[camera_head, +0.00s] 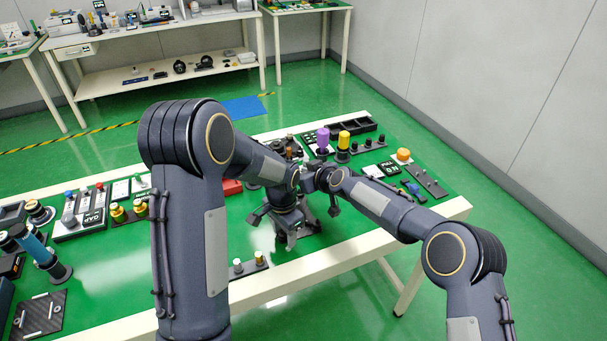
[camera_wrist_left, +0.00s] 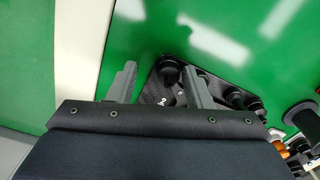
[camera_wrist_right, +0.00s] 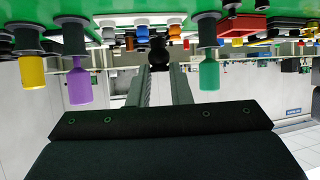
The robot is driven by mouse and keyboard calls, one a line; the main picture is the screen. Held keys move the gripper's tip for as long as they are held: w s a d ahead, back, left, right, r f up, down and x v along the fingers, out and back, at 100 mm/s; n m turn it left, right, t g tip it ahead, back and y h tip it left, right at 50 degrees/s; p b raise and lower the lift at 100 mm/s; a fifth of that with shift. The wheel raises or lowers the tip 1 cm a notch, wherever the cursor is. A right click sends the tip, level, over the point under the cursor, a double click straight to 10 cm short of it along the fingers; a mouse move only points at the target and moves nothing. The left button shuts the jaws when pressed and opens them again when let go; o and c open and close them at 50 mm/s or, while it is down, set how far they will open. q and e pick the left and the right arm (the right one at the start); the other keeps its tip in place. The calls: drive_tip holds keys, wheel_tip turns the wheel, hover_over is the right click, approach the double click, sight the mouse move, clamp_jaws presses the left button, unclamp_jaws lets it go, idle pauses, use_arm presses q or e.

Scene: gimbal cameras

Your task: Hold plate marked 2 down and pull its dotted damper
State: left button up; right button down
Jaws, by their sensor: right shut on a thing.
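The dark plate marked 2 (camera_wrist_left: 153,92) lies on the green table top, with its white number showing in the left wrist view. My left gripper (camera_wrist_left: 162,80) is open above it, with one finger over the plate and the other near its left edge. I cannot tell whether the fingers touch it. Round black knobs (camera_wrist_left: 170,71) stand on the plate; no dots are visible. In the head view my left gripper (camera_head: 289,238) points down. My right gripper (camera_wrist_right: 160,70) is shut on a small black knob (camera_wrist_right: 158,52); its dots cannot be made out. The arms partly hide the plate.
A purple cylinder (camera_head: 323,137) and a yellow cylinder (camera_head: 344,139) stand behind the grippers. An orange button (camera_head: 403,155) is at the right.

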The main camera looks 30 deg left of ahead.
use_arm(q)
drive_tip(key=shift+r, duration=0.15)
wheel_tip(320, 180, up, 12)
idle(0.4)
